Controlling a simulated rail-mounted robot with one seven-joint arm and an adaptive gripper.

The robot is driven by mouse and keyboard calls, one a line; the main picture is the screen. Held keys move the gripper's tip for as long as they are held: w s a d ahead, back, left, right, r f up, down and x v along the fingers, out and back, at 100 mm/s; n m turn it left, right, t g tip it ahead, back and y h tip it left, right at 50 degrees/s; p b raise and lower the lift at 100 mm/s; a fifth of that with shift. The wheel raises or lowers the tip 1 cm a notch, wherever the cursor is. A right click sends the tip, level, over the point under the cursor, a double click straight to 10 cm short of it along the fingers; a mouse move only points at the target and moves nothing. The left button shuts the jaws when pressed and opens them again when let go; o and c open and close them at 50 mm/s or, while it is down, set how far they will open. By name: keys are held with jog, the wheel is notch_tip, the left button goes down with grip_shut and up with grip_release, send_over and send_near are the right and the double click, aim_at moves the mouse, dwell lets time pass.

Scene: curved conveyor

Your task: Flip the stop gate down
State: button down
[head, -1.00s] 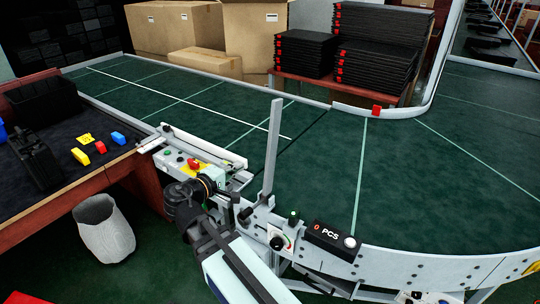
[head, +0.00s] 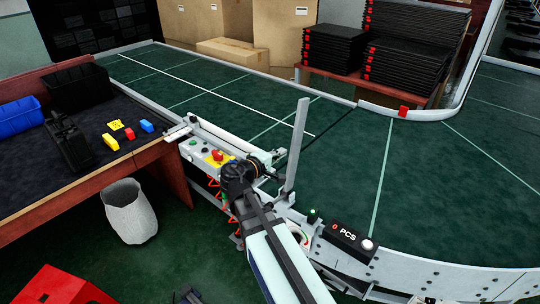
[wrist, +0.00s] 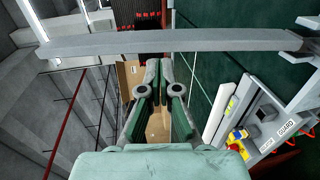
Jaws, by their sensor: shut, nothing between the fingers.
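The stop gate (head: 297,150) is a light grey bar standing upright at the near edge of the green conveyor (head: 235,100) in the head view. In the wrist view the gate (wrist: 170,42) crosses the upper part of the picture from side to side. My gripper (head: 266,163) is just left of the gate's lower half in the head view, partly hidden behind my own wrist. In the wrist view my gripper (wrist: 152,68) is shut and empty, its fingertips just below the bar in the picture. I cannot tell whether they touch it.
A control panel (head: 208,154) with a red button sits left of my gripper on the conveyor's edge. A counter box (head: 349,235) stands to the right of the gate's base. A workbench (head: 60,190) with small coloured blocks is at left. The conveyor surface is empty.

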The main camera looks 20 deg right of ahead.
jog(key=shift+p+x, duration=0.6)
jog(key=shift+x, duration=1.35)
jog(key=shift+w, duration=0.15)
